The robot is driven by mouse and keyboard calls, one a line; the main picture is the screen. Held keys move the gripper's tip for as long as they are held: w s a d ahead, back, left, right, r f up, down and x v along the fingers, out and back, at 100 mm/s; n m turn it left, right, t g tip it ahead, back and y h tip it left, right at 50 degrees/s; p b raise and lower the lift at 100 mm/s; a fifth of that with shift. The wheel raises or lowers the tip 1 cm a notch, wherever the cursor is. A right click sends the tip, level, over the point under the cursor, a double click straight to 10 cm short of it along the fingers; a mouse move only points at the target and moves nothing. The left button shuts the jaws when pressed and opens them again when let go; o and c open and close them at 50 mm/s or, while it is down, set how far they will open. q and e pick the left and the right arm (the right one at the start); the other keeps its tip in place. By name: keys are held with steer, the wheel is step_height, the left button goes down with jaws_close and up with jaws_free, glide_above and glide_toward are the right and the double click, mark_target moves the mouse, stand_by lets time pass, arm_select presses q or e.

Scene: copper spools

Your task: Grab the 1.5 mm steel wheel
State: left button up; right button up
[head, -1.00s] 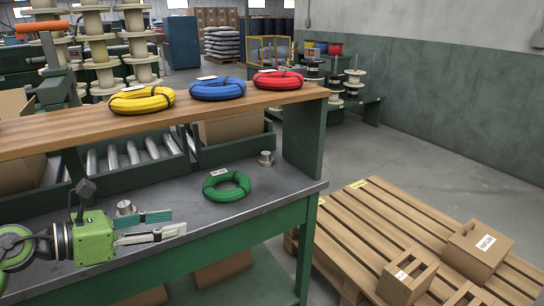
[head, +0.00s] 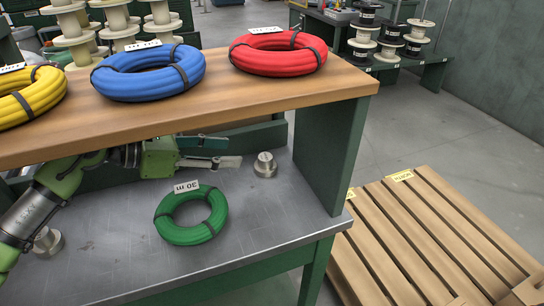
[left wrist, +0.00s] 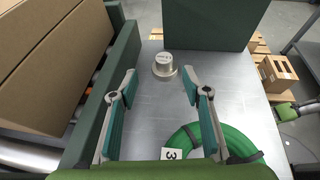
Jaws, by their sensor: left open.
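A small stepped steel wheel (head: 265,165) stands on the grey bench top under the wooden shelf. It also shows in the left wrist view (left wrist: 163,66), with a small label on top that is too small to read. A second similar steel piece (head: 47,241) stands at the left of the bench, partly behind my arm. My left gripper (head: 232,152) is open and empty, just left of the first wheel. In the left wrist view the wheel lies ahead of and between the open fingers (left wrist: 159,82), apart from them.
A green coil (head: 190,215) lies on the bench near the gripper. The wooden shelf (head: 300,92) above carries yellow, blue and red coils. A green upright panel (head: 330,150) closes the right side. A cardboard box (left wrist: 50,50) is left of the gripper.

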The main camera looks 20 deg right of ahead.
mark_target(264, 157)
arm_select(q)
steer(key=x, duration=0.6)
steer(key=shift+s+d, duration=0.1)
steer(key=shift+d, duration=0.05)
steer(key=x, duration=0.5)
steer(key=shift+s+f, duration=0.25)
steer(key=shift+f, duration=0.15)
jaws_close()
